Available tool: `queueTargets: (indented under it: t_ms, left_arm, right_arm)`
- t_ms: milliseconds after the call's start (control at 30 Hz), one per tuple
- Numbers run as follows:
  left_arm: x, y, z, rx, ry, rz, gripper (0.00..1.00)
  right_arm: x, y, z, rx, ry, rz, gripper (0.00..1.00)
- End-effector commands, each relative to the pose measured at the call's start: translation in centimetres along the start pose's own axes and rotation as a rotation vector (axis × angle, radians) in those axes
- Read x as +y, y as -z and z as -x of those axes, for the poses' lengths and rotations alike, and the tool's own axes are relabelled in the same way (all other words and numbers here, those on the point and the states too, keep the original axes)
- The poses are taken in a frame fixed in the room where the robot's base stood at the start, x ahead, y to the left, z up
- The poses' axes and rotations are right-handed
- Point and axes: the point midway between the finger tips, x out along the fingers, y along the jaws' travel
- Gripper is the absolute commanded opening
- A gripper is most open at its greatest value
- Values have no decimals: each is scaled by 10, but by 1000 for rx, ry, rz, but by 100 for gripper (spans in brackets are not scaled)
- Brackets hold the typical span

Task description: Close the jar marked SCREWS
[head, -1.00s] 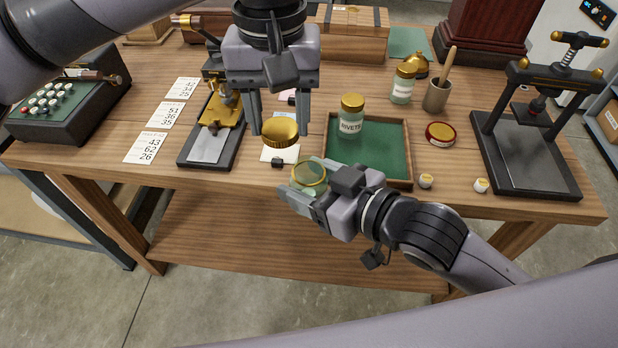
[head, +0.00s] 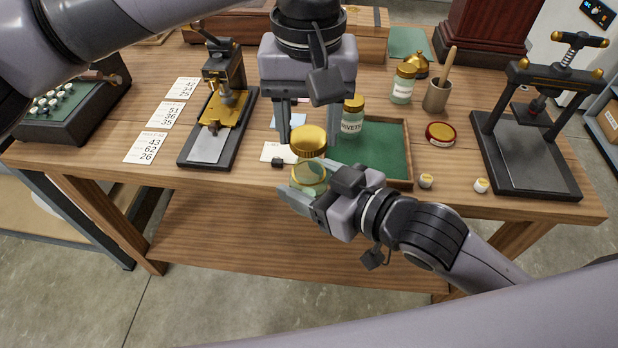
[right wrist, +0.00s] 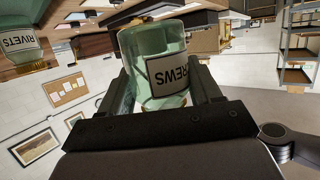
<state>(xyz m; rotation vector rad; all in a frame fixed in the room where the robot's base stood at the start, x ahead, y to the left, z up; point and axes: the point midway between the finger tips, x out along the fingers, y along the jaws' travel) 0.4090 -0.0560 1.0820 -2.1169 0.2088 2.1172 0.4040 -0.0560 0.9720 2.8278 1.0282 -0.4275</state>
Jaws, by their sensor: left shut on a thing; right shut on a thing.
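The jar marked SCREWS (right wrist: 155,65) is pale green glass, and its label shows in the right wrist view. My right gripper (head: 311,188) is shut on this jar (head: 309,176) at the table's front edge. My left gripper (head: 308,128) is above it, pointing down, shut on a gold lid (head: 308,141). The lid is just above the jar's mouth in the head view. I cannot tell whether lid and jar touch. In the right wrist view only the jar's body and label show clearly between the fingers.
The jar marked RIVETS (head: 352,120), with a gold lid, stands at the green tray (head: 409,160) just behind. A red and gold tin (head: 440,134), two small white pots and a press (head: 530,130) are to the right. Number cards and a brass stamping device (head: 222,110) are left.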

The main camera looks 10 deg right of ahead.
Motion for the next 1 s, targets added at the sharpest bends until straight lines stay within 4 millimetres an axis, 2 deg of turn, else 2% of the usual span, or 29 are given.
queueTargets:
  t_ms: [100, 233, 1000]
  left_arm:
    - [0, 0, -12, -1, 1, 0, 22]
    - [0, 0, -18, 0, 0, 0, 22]
    - [0, -1, -18, 0, 0, 0, 22]
  right_arm:
    - [0, 1, 0, 2, 0, 0, 9]
    - [0, 1, 0, 2, 0, 0, 9]
    - [0, 1, 0, 2, 0, 0, 9]
